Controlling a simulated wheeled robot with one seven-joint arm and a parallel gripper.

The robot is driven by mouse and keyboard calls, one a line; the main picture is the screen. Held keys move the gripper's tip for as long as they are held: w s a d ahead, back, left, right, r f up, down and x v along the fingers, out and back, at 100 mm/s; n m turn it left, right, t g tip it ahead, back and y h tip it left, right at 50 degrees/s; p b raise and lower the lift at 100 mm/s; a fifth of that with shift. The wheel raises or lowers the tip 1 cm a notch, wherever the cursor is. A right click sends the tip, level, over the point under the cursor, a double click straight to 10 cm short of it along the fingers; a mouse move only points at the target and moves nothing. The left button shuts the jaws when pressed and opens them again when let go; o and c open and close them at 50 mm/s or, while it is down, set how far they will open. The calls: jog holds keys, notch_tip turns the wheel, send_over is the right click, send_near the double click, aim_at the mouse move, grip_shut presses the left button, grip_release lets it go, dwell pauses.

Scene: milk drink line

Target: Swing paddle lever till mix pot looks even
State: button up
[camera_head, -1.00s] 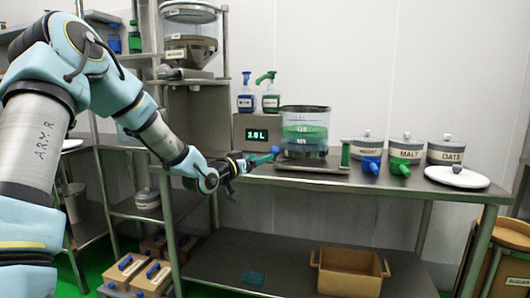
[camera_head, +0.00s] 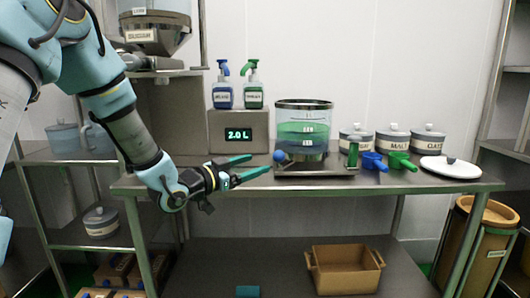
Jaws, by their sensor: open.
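The mix pot (camera_head: 303,112) is a clear vessel on a low metal stand on the steel table. Its contents show a green band above a darker bluish band, so the colour is not even. A blue ball knob (camera_head: 279,156), which looks like the paddle lever's end, is at the pot's lower left. My gripper (camera_head: 260,162) is open and empty, its two green fingers pointing right toward the knob. The fingertips are just left of the knob, with no clear contact. The lever's arm behind the knob is hard to make out.
A display box (camera_head: 238,131) reading 2.0 L stands behind my gripper, with two pump bottles on top. Right of the pot are a green upright (camera_head: 353,154), a blue scoop (camera_head: 373,161), a green scoop (camera_head: 402,161), lidded jars and a white lid (camera_head: 450,167).

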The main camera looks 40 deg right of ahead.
aim_at(274, 157)
jog(key=d, duration=0.3)
jog(key=d+p, duration=0.1)
jog(key=d, duration=0.3)
jog(key=d+p, duration=0.1)
jog(key=d, duration=0.2)
jog(key=shift+w+d, duration=0.35)
jog(key=shift+d, duration=0.05)
grip_shut()
dwell(0.9)
